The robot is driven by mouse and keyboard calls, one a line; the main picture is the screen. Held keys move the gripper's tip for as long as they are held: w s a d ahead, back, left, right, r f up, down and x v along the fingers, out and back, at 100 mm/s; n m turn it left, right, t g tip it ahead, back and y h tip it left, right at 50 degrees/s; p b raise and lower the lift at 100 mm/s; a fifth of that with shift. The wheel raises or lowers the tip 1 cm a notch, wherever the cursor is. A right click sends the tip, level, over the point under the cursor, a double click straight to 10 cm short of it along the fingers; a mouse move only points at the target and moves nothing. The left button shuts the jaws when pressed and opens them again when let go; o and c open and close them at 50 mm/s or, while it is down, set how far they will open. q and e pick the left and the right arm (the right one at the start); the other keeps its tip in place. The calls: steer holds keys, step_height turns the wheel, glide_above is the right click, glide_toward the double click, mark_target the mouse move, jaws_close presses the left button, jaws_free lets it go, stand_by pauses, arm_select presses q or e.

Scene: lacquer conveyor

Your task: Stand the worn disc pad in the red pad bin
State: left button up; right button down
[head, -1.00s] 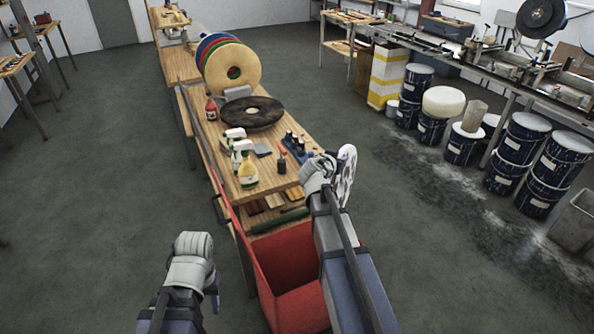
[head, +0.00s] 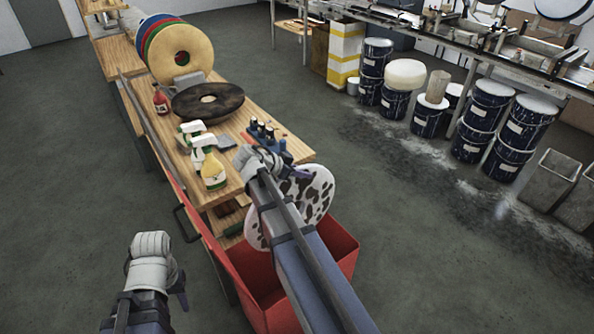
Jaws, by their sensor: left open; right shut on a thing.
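A white disc pad with dark brown blotches (head: 315,192), the worn-looking one, is held tilted up on edge in my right gripper (head: 284,172), which is shut on it. My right forearm hides the middle of the disc. In the picture its lower edge overlaps the open top of the red pad bin (head: 338,258); I cannot tell whether any of it is inside. The bin stands at the near end of the workbench, partly hidden by my forearm. My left gripper (head: 176,280) is open and empty, left of the bin, over the floor.
The wooden workbench (head: 290,147) holds a dark brown disc (head: 208,100), spray bottles (head: 212,170), a red bottle (head: 161,101) and a blue rack (head: 262,133). Upright coloured pads (head: 182,52) stand behind. Dark drums (head: 482,120) line the right. Floor between is clear.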

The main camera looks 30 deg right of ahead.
mark_target(303, 209)
steer(key=shift+r, duration=0.1)
stand_by(0.3)
step_height(303, 209, down, 17)
steer(key=b, duration=1.7)
steer(key=c, duration=0.6)
jaws_free()
steer(key=shift+c, duration=0.2)
steer(key=p+v, duration=0.4)
steer(key=v, duration=0.2)
steer(key=shift+a+r, duration=0.15)
steer(key=shift+r, duration=0.15)
steer(key=shift+a+r+p, duration=0.25)
steer(key=shift+a+p, duration=0.15)
steer(key=shift+a, duration=0.2)
